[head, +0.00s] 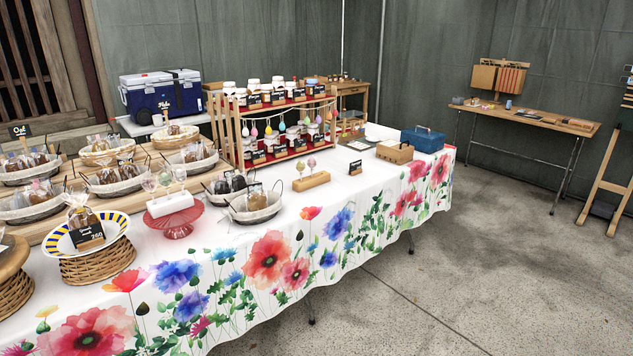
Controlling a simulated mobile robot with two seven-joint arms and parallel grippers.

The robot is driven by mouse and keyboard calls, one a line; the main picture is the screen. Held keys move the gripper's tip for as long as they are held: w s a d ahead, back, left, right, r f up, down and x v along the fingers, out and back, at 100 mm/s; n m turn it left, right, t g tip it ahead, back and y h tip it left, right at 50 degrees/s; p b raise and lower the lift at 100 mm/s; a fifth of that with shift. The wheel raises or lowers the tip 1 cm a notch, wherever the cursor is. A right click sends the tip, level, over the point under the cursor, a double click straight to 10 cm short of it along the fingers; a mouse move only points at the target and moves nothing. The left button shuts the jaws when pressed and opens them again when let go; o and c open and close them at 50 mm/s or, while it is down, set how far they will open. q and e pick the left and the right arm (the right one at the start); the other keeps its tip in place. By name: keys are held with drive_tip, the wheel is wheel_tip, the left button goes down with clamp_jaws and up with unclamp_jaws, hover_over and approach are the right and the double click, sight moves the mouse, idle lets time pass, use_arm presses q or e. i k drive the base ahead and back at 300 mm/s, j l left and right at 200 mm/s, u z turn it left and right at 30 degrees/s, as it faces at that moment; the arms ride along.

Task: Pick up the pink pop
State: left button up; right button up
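Two small pops stand upright on sticks in a wooden block (311,181) near the front edge of the table. The right pop (311,163) looks pinkish, and the left pop (300,167) looks paler and tan. More wrapped pops (165,179) stand in a white holder (169,205) on a red cake stand (178,222), further left. Their colours are hard to tell at this size. Neither of my grippers is in view.
A wire basket of wrapped goods (256,203) stands left of the wooden block. A jar rack (237,150) with hanging egg decorations is behind it. A small black sign (355,167) stands to the right. The floor (440,270) in front is clear.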

sight(149, 183)
drive_tip(key=i+j+u, duration=0.1)
drive_tip(key=i, duration=0.35)
drive_tip(key=i+j, duration=0.3)
drive_tip(key=i, duration=0.15)
drive_tip(key=u, duration=0.05)
